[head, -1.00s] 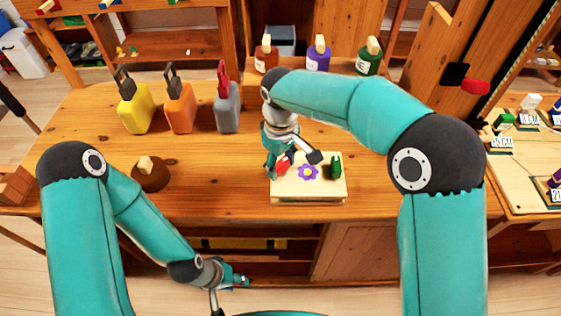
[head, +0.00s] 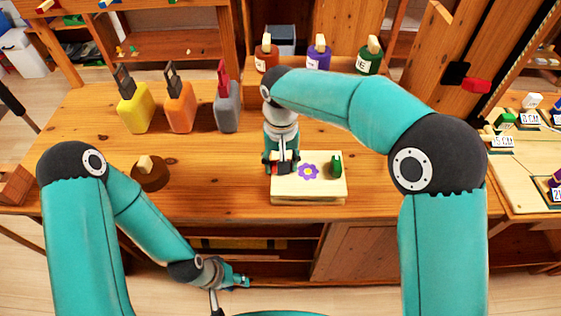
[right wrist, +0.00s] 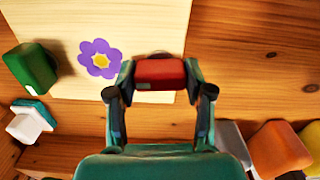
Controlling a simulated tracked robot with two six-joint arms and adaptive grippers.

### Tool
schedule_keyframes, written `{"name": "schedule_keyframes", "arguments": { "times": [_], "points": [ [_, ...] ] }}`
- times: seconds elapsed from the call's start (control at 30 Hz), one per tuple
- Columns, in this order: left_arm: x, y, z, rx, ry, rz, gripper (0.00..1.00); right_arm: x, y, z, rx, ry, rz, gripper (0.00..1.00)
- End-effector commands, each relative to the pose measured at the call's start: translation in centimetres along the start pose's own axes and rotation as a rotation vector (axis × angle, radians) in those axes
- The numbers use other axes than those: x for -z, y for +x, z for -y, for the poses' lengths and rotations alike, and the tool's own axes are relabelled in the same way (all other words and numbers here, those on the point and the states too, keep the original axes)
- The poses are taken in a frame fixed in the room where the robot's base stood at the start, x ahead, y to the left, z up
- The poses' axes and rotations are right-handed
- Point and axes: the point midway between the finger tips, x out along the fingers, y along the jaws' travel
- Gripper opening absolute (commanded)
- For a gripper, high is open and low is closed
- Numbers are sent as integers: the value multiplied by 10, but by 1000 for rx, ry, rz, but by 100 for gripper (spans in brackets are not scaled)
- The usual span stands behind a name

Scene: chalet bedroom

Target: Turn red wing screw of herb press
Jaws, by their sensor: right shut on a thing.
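The herb press (head: 308,189) is a pale wooden board with a purple flower on top, lying on the table. Its red wing screw (right wrist: 160,72) stands at one end, between my right fingertips in the right wrist view. My right gripper (head: 281,167) is shut on this screw and hides most of it in the head view. A green wing screw (head: 337,166) stands at the press's other end and also shows in the right wrist view (right wrist: 33,68). My left gripper (head: 238,282) hangs low in front of the table, away from the press; its opening is unclear.
Yellow (head: 136,114), orange (head: 180,113) and grey (head: 227,113) bottles stand left of my right gripper. Labelled bottles stand behind the press on a raised ledge. A brown round block (head: 150,176) lies at left. The table between it and the press is clear.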

Motion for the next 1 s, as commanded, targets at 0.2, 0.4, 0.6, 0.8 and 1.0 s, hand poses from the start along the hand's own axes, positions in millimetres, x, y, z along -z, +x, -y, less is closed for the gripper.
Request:
{"name": "schedule_keyframes", "arguments": {
  "times": [0.2, 0.4, 0.6, 0.8, 1.0],
  "points": [
    [0, 0, 0, 0, 0, 0, 40, 1, -1, 0, 1, 24, -4, 17],
    [0, 0, 0, 0, 0, 0, 40, 1, -1, 0, 1, 24, -4, 17],
    [0, 0, 0, 0, 0, 0, 40, 1, -1, 0, 1, 23, -3, 67],
    [0, 0, 0, 0, 0, 0, 40, 0, -1, 0, 0, 23, -1, 77],
    [0, 0, 0, 0, 0, 0, 40, 0, -1, 0, 0, 22, -1, 77]
  ]
}}
